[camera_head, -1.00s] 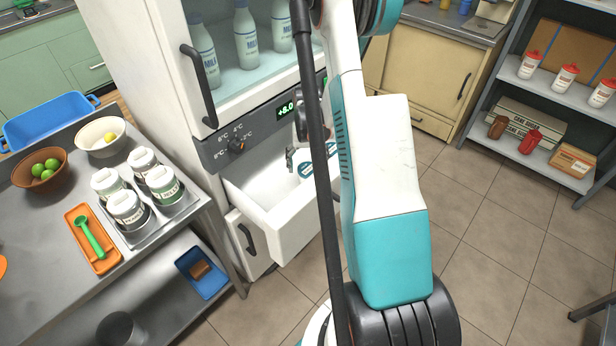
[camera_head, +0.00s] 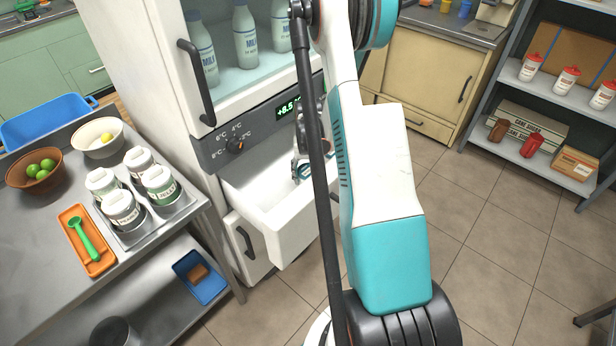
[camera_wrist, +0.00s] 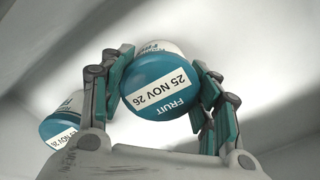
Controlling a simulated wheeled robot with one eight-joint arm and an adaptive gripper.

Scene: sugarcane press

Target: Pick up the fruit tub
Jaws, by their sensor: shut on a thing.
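The fruit tub (camera_wrist: 158,92) is a white tub with a blue lid labelled "FRUIT 25 NOV 26", in the middle of the wrist view. My gripper (camera_wrist: 166,72) is shut on it, with teal-padded fingers on both sides. A second blue-lidded tub (camera_wrist: 62,125) is to the left, partly hidden behind a finger; part of its date label shows. In the head view the white drawer (camera_head: 262,222) under the fridge is pulled open. My gripper is at its back right, mostly hidden by my arm. I cannot tell whether the fruit tub touches the drawer floor.
The glass fridge compartment above the drawer holds milk bottles (camera_head: 245,35), and its dark handle (camera_head: 197,80) sticks out. A steel table (camera_head: 40,225) with a tray of several jars (camera_head: 160,185) stands close on the left. The floor (camera_head: 490,230) on the right is clear.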

